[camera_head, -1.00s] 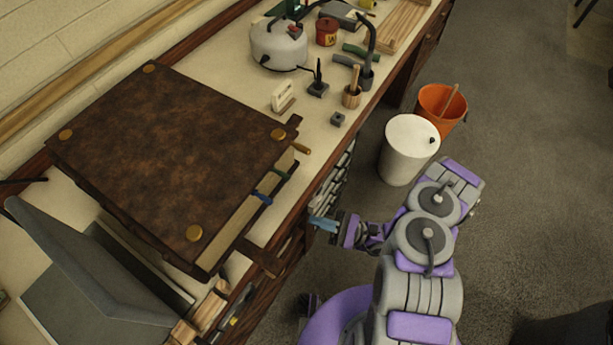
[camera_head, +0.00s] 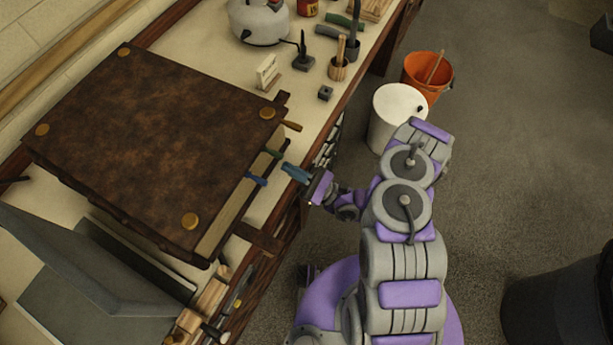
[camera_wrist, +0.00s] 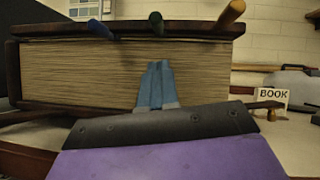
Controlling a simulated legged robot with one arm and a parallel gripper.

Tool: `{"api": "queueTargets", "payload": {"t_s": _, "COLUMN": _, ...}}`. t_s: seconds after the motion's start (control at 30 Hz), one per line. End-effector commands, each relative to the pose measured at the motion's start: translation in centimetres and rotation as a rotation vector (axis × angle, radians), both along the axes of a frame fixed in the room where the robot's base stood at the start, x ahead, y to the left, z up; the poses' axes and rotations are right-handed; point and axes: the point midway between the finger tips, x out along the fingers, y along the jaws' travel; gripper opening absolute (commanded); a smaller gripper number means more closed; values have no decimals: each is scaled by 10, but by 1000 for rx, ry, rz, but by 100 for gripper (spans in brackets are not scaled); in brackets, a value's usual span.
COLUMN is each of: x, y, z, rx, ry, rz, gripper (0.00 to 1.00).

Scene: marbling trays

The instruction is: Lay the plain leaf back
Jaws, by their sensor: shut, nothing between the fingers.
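The large book (camera_head: 150,140) lies closed on the bench, with a brown mottled cover and brass corner studs. No separate plain leaf can be told apart in its page block (camera_wrist: 80,75). Three tabs stick out at the top of the page edge: blue (camera_head: 257,180), green (camera_head: 273,154) and orange (camera_head: 291,126). In the wrist view they are blue (camera_wrist: 100,28), green (camera_wrist: 156,22) and orange (camera_wrist: 232,12). My gripper (camera_head: 288,168) is shut and empty, in front of the page edge. In the wrist view its fingertips (camera_wrist: 157,66) sit below the green tab, apart from it.
A grey folded panel (camera_head: 90,260) stands left of the book. A white bin (camera_head: 393,120) and an orange bucket (camera_head: 425,75) are on the floor.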

Motion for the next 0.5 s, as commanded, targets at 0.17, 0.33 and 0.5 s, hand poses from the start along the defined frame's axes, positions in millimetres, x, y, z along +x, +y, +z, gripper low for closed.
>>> {"api": "queueTargets", "payload": {"t_s": 0.17, "x": -2, "y": 0, "z": 19, "rx": 2, "ry": -2, "rz": -3, "gripper": 0}}
{"api": "queueTargets", "payload": {"t_s": 0.33, "x": -3, "y": 6, "z": 30, "rx": 1, "ry": 1, "rz": -4, "gripper": 0}}
{"api": "queueTargets", "payload": {"t_s": 0.5, "x": -4, "y": 8, "z": 34, "rx": -2, "ry": 0, "rz": -2, "gripper": 0}}
